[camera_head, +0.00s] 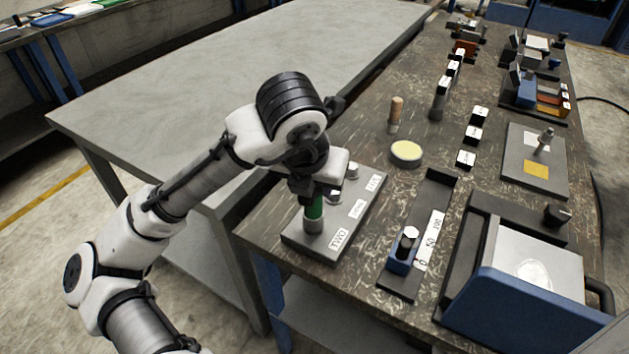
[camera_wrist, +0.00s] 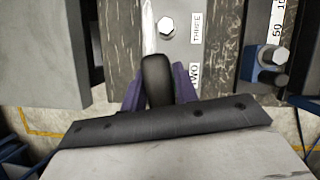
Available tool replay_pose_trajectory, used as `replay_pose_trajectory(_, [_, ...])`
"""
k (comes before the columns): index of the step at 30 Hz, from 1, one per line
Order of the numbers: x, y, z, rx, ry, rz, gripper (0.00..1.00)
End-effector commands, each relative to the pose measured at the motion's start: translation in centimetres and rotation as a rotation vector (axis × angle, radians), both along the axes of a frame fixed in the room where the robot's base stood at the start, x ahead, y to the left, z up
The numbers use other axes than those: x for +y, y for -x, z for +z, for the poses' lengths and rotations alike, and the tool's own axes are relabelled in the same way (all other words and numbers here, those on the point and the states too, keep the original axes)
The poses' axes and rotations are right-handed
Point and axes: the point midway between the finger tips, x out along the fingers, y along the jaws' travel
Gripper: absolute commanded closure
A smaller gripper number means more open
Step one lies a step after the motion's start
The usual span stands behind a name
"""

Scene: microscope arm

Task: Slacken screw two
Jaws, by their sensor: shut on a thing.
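The lower end is at the plate's near end, beside the label TWO (camera_head: 338,239). Screw two is hidden, so I cannot tell whether the tool is seated on it. The grey plate (camera_head: 301,239) carries other screws, one showing at its far end (camera_head: 352,171). In the wrist view, the tool's dark rounded top (camera_wrist: 157,80) sits between my purple fingers (camera_wrist: 158,95). A hex screw (camera_wrist: 167,27) shows beside the label THREE (camera_wrist: 196,27).
A dark slider fixture (camera_head: 437,195) with a blue block (camera_head: 400,262) stands right of the plate. A blue-fronted box (camera_head: 520,318) is at the near right. A wooden peg (camera_head: 395,113) and a round yellow-topped disc (camera_head: 406,153) stand behind. The grey table (camera_head: 220,90) at left is bare.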

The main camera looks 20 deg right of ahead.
Motion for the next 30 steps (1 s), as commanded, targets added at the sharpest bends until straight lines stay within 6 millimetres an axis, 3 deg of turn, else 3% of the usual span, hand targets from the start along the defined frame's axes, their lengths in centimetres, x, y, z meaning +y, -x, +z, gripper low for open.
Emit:
replay_pose_trajectory(17, [-0.01, -0.01, -0.49, -0.001, 0.0, 0.007, 1.0])
replay_pose_trajectory(30, [0.24, -0.14, -0.36, -0.001, -0.001, 0.328, 1.0])
